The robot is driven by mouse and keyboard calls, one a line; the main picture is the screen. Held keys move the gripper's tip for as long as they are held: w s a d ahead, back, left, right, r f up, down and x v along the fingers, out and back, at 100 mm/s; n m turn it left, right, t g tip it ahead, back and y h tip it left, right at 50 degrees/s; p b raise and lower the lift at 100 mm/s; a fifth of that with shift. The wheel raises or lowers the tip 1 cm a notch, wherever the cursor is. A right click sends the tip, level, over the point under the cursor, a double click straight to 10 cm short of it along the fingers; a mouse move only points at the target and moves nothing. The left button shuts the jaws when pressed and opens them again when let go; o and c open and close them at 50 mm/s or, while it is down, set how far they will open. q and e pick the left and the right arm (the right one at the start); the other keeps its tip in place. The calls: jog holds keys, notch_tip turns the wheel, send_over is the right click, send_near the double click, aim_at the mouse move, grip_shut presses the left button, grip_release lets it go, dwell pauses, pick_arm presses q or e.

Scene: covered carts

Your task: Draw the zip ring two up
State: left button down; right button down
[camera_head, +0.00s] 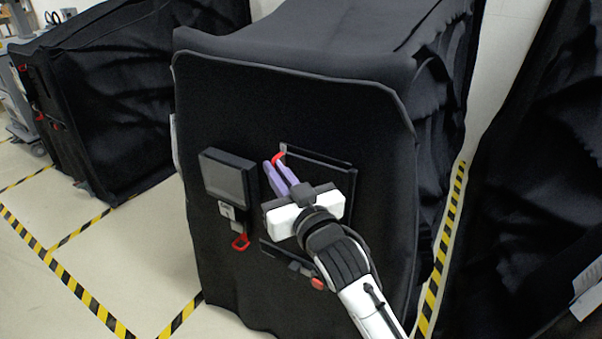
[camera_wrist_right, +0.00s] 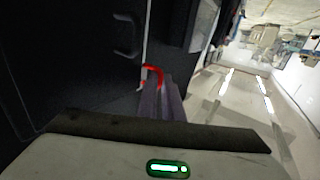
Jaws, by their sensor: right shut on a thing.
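My right gripper (camera_head: 277,166) reaches the front of the black covered cart (camera_head: 225,110), its purple fingers closed on a red zip ring (camera_head: 279,156). The ring is at the upper left corner of a dark rectangular frame (camera_head: 325,161) on the cover. In the right wrist view the red ring (camera_wrist_right: 153,70) shows at the tips of the purple fingers (camera_wrist_right: 160,92). Another red ring (camera_head: 240,242) hangs lower left, under a small screen. Which ring is number two cannot be read. My left gripper is not in view.
A dark screen box (camera_head: 228,178) sits left of the gripper. A round red piece (camera_head: 318,283) is low on the cover, close to my forearm. Other covered carts (camera_head: 120,80) stand left and right. Yellow-black tape (camera_head: 440,250) marks the floor, which is open at left.

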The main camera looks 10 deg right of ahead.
jog(key=shift+r, duration=0.6)
jog(key=c, duration=2.2)
grip_release()
jog(key=shift+f, duration=0.1)
jog(key=shift+s+d+f, duration=0.1)
jog(key=shift+s+f, duration=0.05)
jog(key=shift+s, duration=0.35)
jog(key=b+v, duration=0.1)
jog(key=v, duration=0.8)
jog(key=shift+s, duration=0.15)
